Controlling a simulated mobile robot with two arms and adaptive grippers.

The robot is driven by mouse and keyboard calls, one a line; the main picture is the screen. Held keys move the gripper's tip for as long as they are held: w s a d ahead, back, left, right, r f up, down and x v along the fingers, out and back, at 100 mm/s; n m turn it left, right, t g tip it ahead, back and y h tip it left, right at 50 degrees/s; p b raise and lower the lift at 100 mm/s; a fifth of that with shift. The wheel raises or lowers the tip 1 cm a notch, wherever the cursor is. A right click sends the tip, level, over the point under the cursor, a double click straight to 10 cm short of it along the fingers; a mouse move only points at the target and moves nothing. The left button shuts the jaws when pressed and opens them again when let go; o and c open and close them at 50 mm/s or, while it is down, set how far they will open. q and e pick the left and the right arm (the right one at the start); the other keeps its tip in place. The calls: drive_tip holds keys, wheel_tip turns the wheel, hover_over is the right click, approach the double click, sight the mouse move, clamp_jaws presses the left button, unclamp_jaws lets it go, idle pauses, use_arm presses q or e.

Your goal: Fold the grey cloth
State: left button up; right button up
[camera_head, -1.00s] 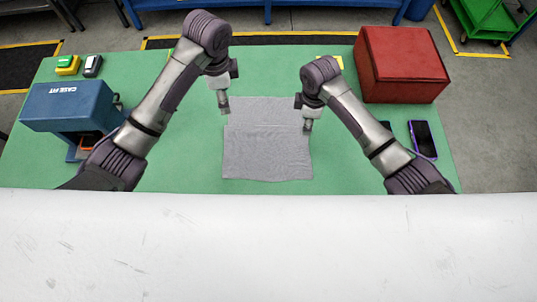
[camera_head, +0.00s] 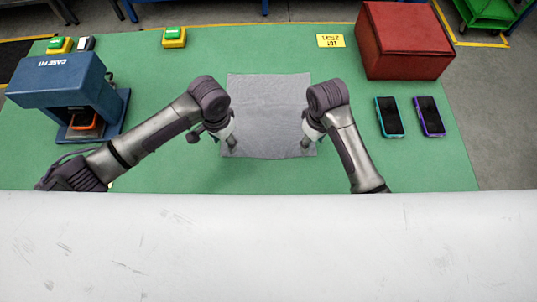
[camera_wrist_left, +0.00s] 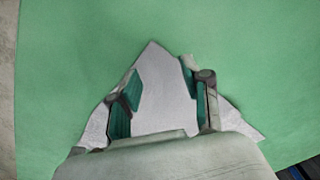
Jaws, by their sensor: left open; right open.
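The grey cloth (camera_head: 268,110) lies spread in a roughly square shape on the green table. My left gripper (camera_head: 231,143) is over its near left corner. In the left wrist view, the two fingers of the left gripper (camera_wrist_left: 161,84) stand apart, with a pointed corner of the cloth (camera_wrist_left: 150,62) showing between and beyond them. My right gripper (camera_head: 306,144) is over the near right corner. Its fingers are small and partly hidden by the wrist; it appears open. I cannot tell whether either gripper touches the cloth.
On the green table (camera_head: 190,165), a blue press (camera_head: 62,88) stands at left and a red box (camera_head: 402,42) at back right. Two phones (camera_head: 389,117) (camera_head: 430,116) lie at right. A yellow sign (camera_head: 330,41) and green-topped button boxes (camera_head: 174,37) (camera_head: 59,45) sit at the back.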

use_arm(q)
drive_tip(key=shift+w+d+f, duration=0.1)
drive_tip(key=shift+f, duration=0.8)
use_arm(e)
drive_tip(key=shift+w+f, duration=0.1)
drive_tip(key=shift+f, duration=0.85)
use_arm(q)
drive_tip(key=shift+f+b, duration=0.3)
drive_tip(key=shift+b, duration=0.1)
use_arm(e)
drive_tip(key=shift+f, duration=0.3)
use_arm(q)
drive_tip(key=shift+r, duration=0.15)
use_arm(e)
drive_tip(key=shift+r, duration=0.15)
use_arm(q)
drive_tip(key=shift+c, duration=0.4)
use_arm(e)
drive_tip(key=shift+c, duration=0.4)
use_arm(q)
drive_tip(key=c, duration=0.8)
use_arm(e)
drive_tip(key=shift+s+d, duration=0.1)
drive_tip(key=shift+s, duration=0.1)
drive_tip(key=c, duration=0.8)
use_arm(q)
drive_tip(key=shift+a+f, duration=0.2)
clamp_jaws()
use_arm(e)
clamp_jaws()
